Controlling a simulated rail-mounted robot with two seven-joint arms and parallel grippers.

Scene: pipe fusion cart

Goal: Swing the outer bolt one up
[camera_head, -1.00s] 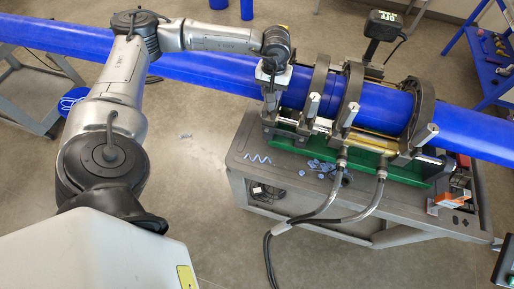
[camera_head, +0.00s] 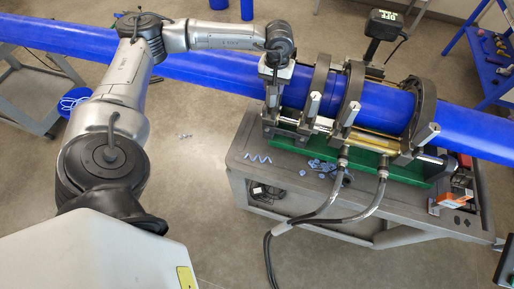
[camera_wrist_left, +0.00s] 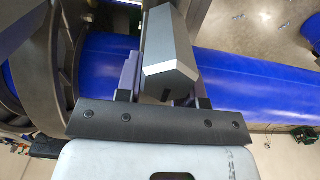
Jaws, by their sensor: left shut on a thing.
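The blue pipe (camera_head: 385,103) runs through the dark ring clamps of the fusion cart. My left gripper (camera_head: 274,88) is at the leftmost clamp, and it is shut on the outer bolt (camera_head: 272,97), whose lower end is partly hidden among the clamp parts. In the left wrist view the outer bolt (camera_wrist_left: 170,55) is a silver, faceted bar standing between the fingers of the left gripper (camera_wrist_left: 160,98). Silver bolts (camera_head: 312,105) on the other clamps lean upward. My right gripper is not in view.
Hydraulic hoses (camera_head: 335,212) hang off the front of the cart (camera_head: 300,190). Blue shavings (camera_head: 318,165) lie on its top. A dark post-mounted box (camera_head: 386,25) stands behind the clamps. A blue shelf (camera_head: 485,70) is at the far right. The floor left of the cart is mostly clear.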

